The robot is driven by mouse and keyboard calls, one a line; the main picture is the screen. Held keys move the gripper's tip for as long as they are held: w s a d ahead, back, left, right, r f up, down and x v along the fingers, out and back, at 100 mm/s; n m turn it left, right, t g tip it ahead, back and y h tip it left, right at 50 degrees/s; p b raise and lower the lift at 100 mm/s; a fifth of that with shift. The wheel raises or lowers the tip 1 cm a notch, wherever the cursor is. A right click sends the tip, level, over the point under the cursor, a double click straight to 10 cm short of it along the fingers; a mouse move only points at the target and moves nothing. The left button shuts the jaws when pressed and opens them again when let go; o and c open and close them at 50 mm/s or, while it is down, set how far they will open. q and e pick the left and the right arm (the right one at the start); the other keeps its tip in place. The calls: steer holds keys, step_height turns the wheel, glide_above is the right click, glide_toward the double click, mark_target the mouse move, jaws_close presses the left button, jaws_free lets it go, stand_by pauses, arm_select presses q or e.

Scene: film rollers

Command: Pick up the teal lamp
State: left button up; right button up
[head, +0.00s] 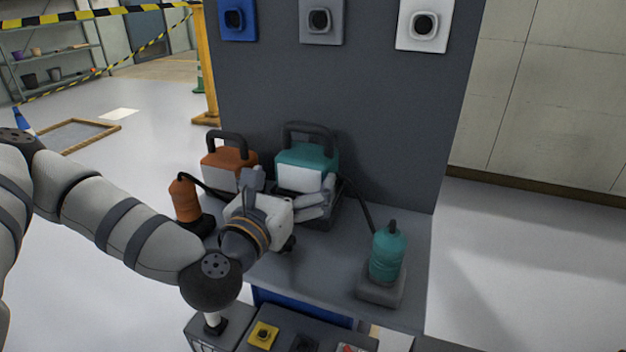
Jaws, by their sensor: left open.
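The teal lamp (310,155) is a boxy unit with a dark carry handle on top and a pale front panel. It stands upright on a dark base at the back of the grey worktop. My left gripper (292,182) is open in front of it, with one finger by the lamp's left side and the other by its right front. The gripper body hides the lamp's lower front, and I cannot tell whether the fingers touch it. A teal cylinder (388,255) on a grey block stands at the front right, with a dark cable running back towards the lamp. My right gripper is not in view.
A similar orange boxy unit (228,160) stands close left of the teal lamp, with an orange cylinder (185,200) beside it. A dark upright panel (340,100) rises behind, carrying blue, grey and white sockets. The worktop (325,255) is bare between my gripper and the teal cylinder.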

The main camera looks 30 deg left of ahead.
mark_target(308, 160)
arm_select(q)
steer(key=x, duration=0.3)
steer(key=r+x, duration=0.1)
steer(key=x, duration=0.1)
steer(key=shift+w+d+p, duration=0.2)
steer(key=shift+w+p, duration=0.15)
steer(key=shift+w, duration=0.1)
steer(key=c, duration=1.6)
